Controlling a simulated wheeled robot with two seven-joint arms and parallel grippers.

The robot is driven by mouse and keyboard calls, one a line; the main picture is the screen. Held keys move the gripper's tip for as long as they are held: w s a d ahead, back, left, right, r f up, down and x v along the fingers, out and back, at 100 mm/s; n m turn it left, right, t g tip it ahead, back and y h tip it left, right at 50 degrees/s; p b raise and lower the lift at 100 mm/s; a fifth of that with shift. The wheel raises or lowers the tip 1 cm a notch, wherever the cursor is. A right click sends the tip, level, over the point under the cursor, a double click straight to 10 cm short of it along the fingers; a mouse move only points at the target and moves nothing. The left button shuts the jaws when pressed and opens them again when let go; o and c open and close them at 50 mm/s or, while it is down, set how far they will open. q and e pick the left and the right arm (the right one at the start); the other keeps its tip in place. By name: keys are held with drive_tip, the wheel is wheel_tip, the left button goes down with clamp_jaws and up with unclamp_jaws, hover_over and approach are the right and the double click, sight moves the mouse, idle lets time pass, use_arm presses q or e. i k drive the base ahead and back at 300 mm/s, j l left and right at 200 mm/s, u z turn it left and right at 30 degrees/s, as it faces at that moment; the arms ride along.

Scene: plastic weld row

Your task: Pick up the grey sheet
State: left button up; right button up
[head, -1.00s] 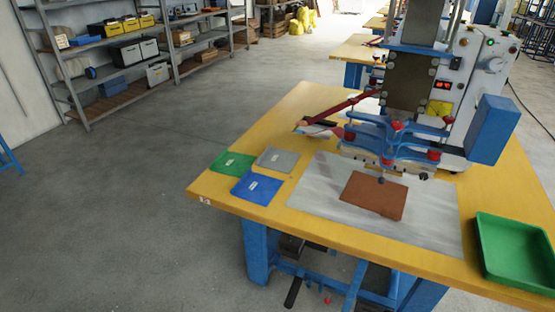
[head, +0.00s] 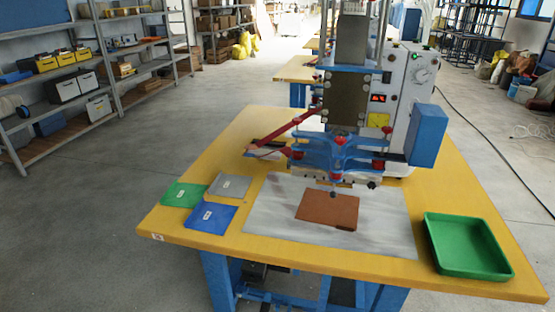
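The grey sheet (head: 229,187) lies flat near the left side of the yellow table (head: 165,227), with a small white label on it. The green sheet (head: 184,195) lies to its left. The blue sheet (head: 206,218) lies in front of it. The three sit close together; I cannot tell whether their edges touch. Neither of my grippers is in view.
A blue and grey welding press (head: 345,120) stands at the table's back. A brown sheet (head: 328,208) lies on a pale plate (head: 270,218) under it. A green tray (head: 437,262) sits at the right. Shelves (head: 75,65) stand far left. The floor left of the table is open.

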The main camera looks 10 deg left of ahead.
sight(235, 186)
drive_tip(key=i+j+u, duration=0.2)
drive_tip(key=j+u, duration=0.25)
drive_tip(key=i+j+u, duration=0.3)
drive_tip(key=j+u, duration=0.2)
drive_tip(key=i+j+u, duration=0.25)
drive_tip(key=u, duration=0.2)
drive_tip(key=i+j+u, duration=0.25)
drive_tip(key=i+u, duration=0.15)
drive_tip(key=i+j+u, duration=0.1)
drive_tip(key=i+u, duration=0.35)
drive_tip(key=i, duration=0.15)
drive_tip(key=i+z, duration=0.35)
drive_tip(key=i, duration=0.15)
drive_tip(key=i+j+z, duration=0.15)
drive_tip(key=i+z, duration=0.2)
drive_tip(key=i, duration=0.15)
drive_tip(key=i+z, duration=0.2)
drive_tip(key=z, duration=0.25)
drive_tip(key=i+z, duration=0.25)
drive_tip(key=z, duration=0.25)
drive_tip(key=i+z, duration=0.2)
drive_tip(key=z, duration=0.25)
drive_tip(key=i+j+z, duration=0.2)
drive_tip(key=z, duration=0.25)
drive_tip(key=i+j+z, duration=0.15)
drive_tip(key=z, duration=0.35)
drive_tip(key=j, duration=0.1)
